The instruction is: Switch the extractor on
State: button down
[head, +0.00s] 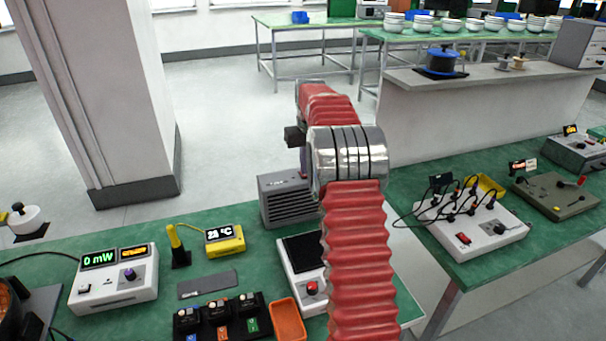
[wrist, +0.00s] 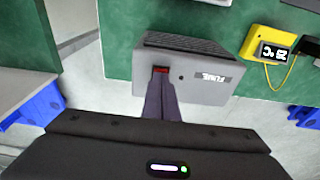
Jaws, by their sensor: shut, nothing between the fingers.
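The extractor (head: 287,199) is a grey box with a slatted grille, standing on the green bench just left of my arm in the head view. In the wrist view the extractor (wrist: 205,82) shows its pale panel with a "FUME" label, a small dark round spot and a red switch (wrist: 160,70). My gripper (wrist: 160,82) is shut and empty. Its fingertips are right at the lower edge of the red switch; I cannot tell whether they touch it. Whether the switch is on or off cannot be made out.
A yellow temperature display (head: 225,240) stands left of the extractor, and a power meter (head: 115,277) reading 0 mW farther left. A white device with a red knob (head: 311,287) and an orange tray (head: 287,320) are near my arm. A second bench (head: 470,262) is right.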

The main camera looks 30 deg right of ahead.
jog(key=shift+f, duration=0.25)
jog(key=shift+r, duration=0.15)
notch_tip(320, 180, up, 7)
dwell(1.3)
dwell(0.3)
